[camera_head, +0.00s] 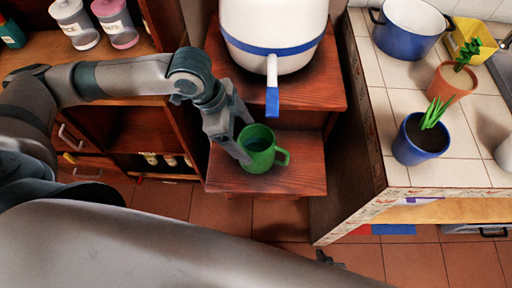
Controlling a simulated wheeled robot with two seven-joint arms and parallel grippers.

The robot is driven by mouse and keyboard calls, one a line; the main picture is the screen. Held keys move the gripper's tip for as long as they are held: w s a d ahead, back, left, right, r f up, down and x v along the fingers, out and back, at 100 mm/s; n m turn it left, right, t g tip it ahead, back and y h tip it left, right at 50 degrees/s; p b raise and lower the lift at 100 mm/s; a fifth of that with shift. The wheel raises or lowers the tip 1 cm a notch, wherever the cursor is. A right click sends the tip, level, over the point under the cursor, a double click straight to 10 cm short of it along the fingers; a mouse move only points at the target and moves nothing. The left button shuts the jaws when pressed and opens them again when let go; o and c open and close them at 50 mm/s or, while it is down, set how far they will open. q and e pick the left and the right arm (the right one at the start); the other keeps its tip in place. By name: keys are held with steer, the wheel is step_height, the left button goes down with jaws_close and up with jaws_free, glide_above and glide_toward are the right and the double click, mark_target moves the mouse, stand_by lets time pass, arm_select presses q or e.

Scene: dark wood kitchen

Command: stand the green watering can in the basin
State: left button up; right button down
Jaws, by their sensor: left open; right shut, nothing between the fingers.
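The green watering can (257,149) looks like a mug with a handle on its right, and it stands upright on the low reddish wooden step (296,182). My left gripper (244,140) is open and reaches down at the can's left side, with its fingers close to the rim. I cannot tell whether they touch the can. A small dark tip, which seems to be my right gripper (330,261), shows at the bottom beyond my grey body and is mostly hidden.
A white container (272,25) with a blue band and a spout stands on the higher step behind the can. On the tiled counter (392,110) at right are a blue pot (409,30), two potted plants and a yellow box (468,36). Shelves with jars stand at left.

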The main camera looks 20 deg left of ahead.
arm_select(q)
steer(key=shift+x, duration=1.1)
glide_above(256, 148)
steer(key=s, duration=0.3)
steer(key=shift+a+p+x, duration=0.15)
steer(key=shift+a+x, duration=0.05)
steer(key=shift+x, duration=1)
steer(key=shift+a+p+x, duration=0.15)
steer(key=shift+a+x, duration=0.05)
steer(key=shift+x, duration=1)
steer(key=shift+s+f, duration=0.15)
arm_select(e)
steer(key=shift+w+a+r, duration=0.15)
steer(key=shift+a+r, duration=0.1)
steer(key=shift+a, duration=0.05)
arm_select(q)
steer(key=c, duration=1.1)
steer(key=shift+c, duration=0.2)
arm_select(e)
steer(key=shift+w+a+r+t, duration=0.1)
steer(key=shift+w+t, duration=0.05)
steer(key=shift+t, duration=0.15)
arm_select(q)
steer(key=shift+r, duration=0.25)
